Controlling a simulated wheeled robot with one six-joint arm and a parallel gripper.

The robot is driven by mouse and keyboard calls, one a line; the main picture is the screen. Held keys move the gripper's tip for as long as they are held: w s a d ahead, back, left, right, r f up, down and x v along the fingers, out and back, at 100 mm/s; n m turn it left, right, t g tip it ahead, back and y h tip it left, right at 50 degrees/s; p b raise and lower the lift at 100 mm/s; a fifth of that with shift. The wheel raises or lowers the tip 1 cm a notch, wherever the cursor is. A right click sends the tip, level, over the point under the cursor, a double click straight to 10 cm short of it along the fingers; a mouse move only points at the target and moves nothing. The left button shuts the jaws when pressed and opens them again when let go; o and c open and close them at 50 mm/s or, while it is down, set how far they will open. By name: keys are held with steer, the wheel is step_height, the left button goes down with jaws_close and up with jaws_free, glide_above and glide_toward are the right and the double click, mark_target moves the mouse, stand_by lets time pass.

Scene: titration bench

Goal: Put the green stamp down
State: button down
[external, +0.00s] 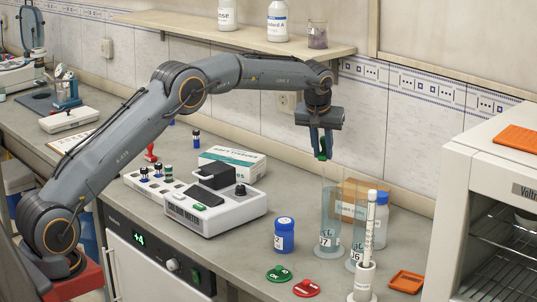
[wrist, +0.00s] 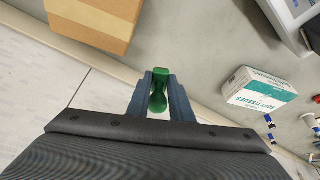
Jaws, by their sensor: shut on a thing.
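My gripper (external: 321,142) is shut on the green stamp (external: 322,154) and holds it in the air, high above the bench near the wall. In the wrist view the green stamp (wrist: 159,92) shows between the two blue-grey fingers of my gripper (wrist: 160,98). The stamp hangs below the fingertips in the external view. A green pad marked OK (external: 279,273) and a red pad (external: 306,288) lie on the bench at the front. A red stamp (external: 151,153) stands at the left, behind the grey meter.
A blue jar (external: 284,234) stands nearer. The meter (external: 215,210) and tissue box (external: 233,161) are left. Bare bench (external: 294,192) lies between.

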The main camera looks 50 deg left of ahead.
steer(key=s+d+r+m+h+b, duration=0.1)
steer(key=d+b, duration=0.1)
steer(key=d, duration=0.9)
steer(key=s+d+r+m+b, duration=0.1)
steer(key=d+m+b, duration=0.1)
steer(key=d, duration=0.9)
step_height(320, 180, up, 3)
steer(key=m+h+b, duration=0.1)
steer(key=m+b, duration=0.1)
steer(key=b, duration=0.2)
glide_above(415, 258)
steer(key=s, duration=0.1)
steer(key=shift+t, duration=0.3)
steer(key=shift+s+f+p, duration=0.2)
steer(key=shift+f+p, duration=1.05)
steer(key=shift+f, duration=7.8)
steer(key=shift+f, duration=0.1)
steer(key=c, duration=1.6)
jaws_free()
steer(key=r, duration=0.3)
steer(key=r+b, duration=0.1)
steer(key=r, duration=0.2)
steer(key=s+r, duration=0.1)
steer(key=r, duration=0.3)
steer(key=shift+b, duration=0.3)
